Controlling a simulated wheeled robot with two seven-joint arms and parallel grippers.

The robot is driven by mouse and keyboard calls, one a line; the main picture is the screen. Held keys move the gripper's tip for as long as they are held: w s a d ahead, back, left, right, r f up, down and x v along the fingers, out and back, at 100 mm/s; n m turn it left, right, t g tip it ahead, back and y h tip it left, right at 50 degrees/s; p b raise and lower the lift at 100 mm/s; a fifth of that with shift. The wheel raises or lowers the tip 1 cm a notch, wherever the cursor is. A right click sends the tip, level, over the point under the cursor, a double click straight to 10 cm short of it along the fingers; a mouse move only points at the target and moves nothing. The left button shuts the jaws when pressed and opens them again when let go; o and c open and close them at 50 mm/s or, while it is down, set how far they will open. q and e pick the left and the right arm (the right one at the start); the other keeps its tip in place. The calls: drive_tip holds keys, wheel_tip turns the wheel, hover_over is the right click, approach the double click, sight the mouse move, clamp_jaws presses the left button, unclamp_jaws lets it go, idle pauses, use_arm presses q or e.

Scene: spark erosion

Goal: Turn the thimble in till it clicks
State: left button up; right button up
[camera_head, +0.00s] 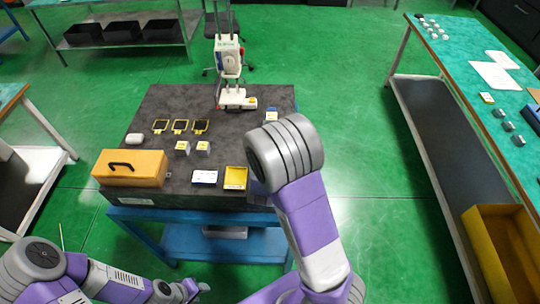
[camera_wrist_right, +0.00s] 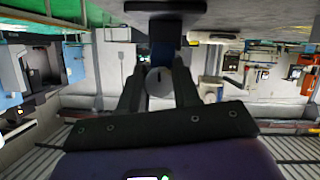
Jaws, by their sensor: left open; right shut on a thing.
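In the right wrist view my right gripper (camera_wrist_right: 158,88) is shut on a grey, round-ended piece, which looks like the thimble (camera_wrist_right: 158,76). It sits between the two dark fingers, with a dark blue part (camera_wrist_right: 163,40) just beyond it. In the head view my right arm hides that gripper and what it holds, at the right front of the dark-topped table. My left gripper (camera_head: 195,290) is open and low at the bottom of the head view, in front of the table and apart from everything on it.
The dark tabletop (camera_head: 215,125) carries a yellow case (camera_head: 130,167), a yellow tray (camera_head: 236,178), a white card (camera_head: 205,177), two small blocks (camera_head: 183,147) and three black-and-yellow plates (camera_head: 180,126). A white stand instrument (camera_head: 229,60) is at the back. Green floor lies around.

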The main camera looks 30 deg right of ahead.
drive_tip(key=m+y+b, duration=0.1)
drive_tip(key=b, duration=0.2)
drive_tip(key=m+t+y+b, duration=0.1)
drive_tip(key=m+b, duration=0.1)
drive_tip(key=b, duration=0.1)
drive_tip(key=m+t+y+b, duration=0.1)
drive_tip(key=m+b, duration=0.1)
drive_tip(key=b, duration=0.1)
drive_tip(key=shift+d+f, duration=0.1)
drive_tip(key=shift+f, duration=0.2)
drive_tip(key=m+t+y+b, duration=0.1)
drive_tip(key=m+b, duration=0.2)
drive_tip(key=b, duration=0.4)
drive_tip(key=m+t+y+b, duration=0.1)
drive_tip(key=m+t+b, duration=0.1)
drive_tip(key=b, duration=0.5)
drive_tip(key=shift+m, duration=0.5)
drive_tip(key=shift+r+m+b, duration=0.1)
drive_tip(key=shift+m+b, duration=0.2)
drive_tip(key=shift+b, duration=0.2)
drive_tip(key=shift+r+m+t, duration=0.1)
drive_tip(key=shift+m+t, duration=0.4)
drive_tip(key=shift+m, duration=0.2)
drive_tip(key=shift+r+m+t+b, duration=0.1)
drive_tip(key=shift+m+t+b, duration=0.35)
drive_tip(key=shift+m, duration=0.95)
drive_tip(key=shift+t, duration=0.25)
drive_tip(key=o, duration=1.1)
drive_tip(key=shift+c, duration=0.2)
